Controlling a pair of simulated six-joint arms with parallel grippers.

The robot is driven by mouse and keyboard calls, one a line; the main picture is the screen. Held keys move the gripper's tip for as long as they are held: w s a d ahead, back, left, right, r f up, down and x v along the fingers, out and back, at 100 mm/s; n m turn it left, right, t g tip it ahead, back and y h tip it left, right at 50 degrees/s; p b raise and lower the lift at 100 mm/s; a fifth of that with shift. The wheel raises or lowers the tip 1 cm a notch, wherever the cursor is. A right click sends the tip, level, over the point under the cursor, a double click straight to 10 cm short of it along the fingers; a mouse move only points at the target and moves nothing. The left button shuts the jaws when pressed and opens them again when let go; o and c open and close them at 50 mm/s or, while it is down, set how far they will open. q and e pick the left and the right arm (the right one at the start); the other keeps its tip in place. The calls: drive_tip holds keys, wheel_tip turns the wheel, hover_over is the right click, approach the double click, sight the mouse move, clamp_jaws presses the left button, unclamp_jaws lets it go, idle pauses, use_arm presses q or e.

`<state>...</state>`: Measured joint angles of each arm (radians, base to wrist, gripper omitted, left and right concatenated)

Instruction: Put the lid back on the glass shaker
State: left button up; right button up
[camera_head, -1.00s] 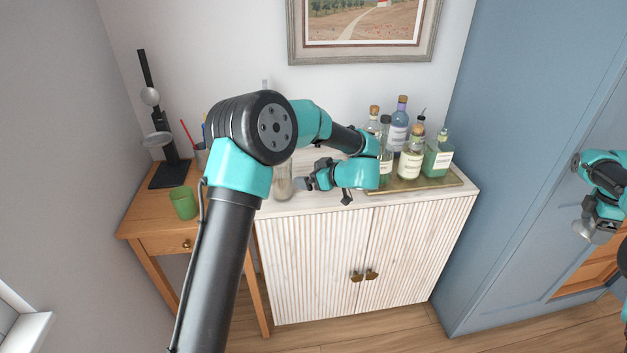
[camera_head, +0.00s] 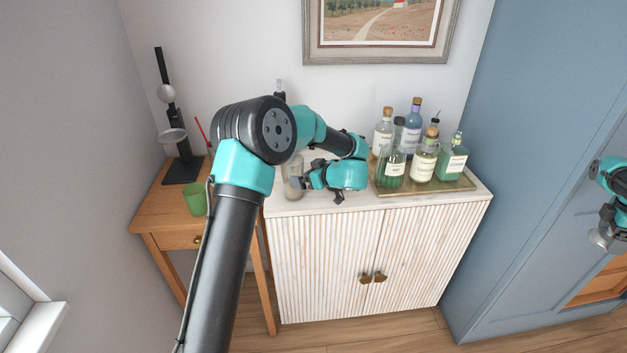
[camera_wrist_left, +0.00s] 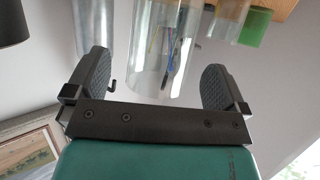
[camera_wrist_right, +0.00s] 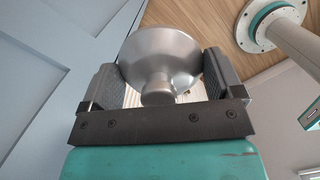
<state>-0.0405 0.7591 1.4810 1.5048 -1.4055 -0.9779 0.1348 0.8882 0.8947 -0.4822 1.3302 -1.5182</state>
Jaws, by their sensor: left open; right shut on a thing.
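The glass shaker (camera_head: 293,188) is a clear cylinder standing upright at the left front of the white cabinet top, partly hidden by my left arm. My left gripper (camera_head: 303,182) is open right beside it. In the left wrist view a clear glass cylinder (camera_wrist_left: 163,45), apparently the shaker, shows between the spread fingers (camera_wrist_left: 156,75); I cannot tell whether they touch it. My right gripper (camera_head: 606,222) is at the far right edge, by the blue door. It is shut on the silver lid (camera_wrist_right: 160,55), a metal dome with a knob, held in the air (camera_head: 604,240).
Several bottles (camera_head: 424,160) stand on a tray (camera_head: 440,187) at the cabinet's right. A wooden desk (camera_head: 165,213) on the left bears a green cup (camera_head: 194,198) and a black stand (camera_head: 183,168).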

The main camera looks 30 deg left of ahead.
sight(301, 166)
use_arm(q)
drive_tip(key=x, duration=0.5)
drive_tip(key=shift+s+d+f, duration=0.1)
drive_tip(key=shift+s+f, duration=0.05)
drive_tip(key=shift+c, duration=0.2)
drive_tip(key=c, duration=1.2)
drive_tip(key=shift+r, duration=0.35)
drive_tip(key=shift+r, duration=1.35)
drive_tip(key=shift+s+d+r, duration=0.1)
drive_tip(key=shift+r, duration=0.1)
drive_tip(key=shift+s+d+r, duration=0.2)
drive_tip(key=shift+s+d, duration=1.15)
drive_tip(key=shift+s, duration=0.9)
drive_tip(key=shift+s+d+r, duration=0.25)
drive_tip(key=shift+s+d, duration=1.05)
drive_tip(key=shift+s, duration=0.95)
drive_tip(key=shift+s+d+r, duration=0.2)
drive_tip(key=shift+s+d, duration=1.15)
drive_tip(key=shift+s, duration=0.9)
use_arm(e)
drive_tip(key=shift+c, duration=0.2)
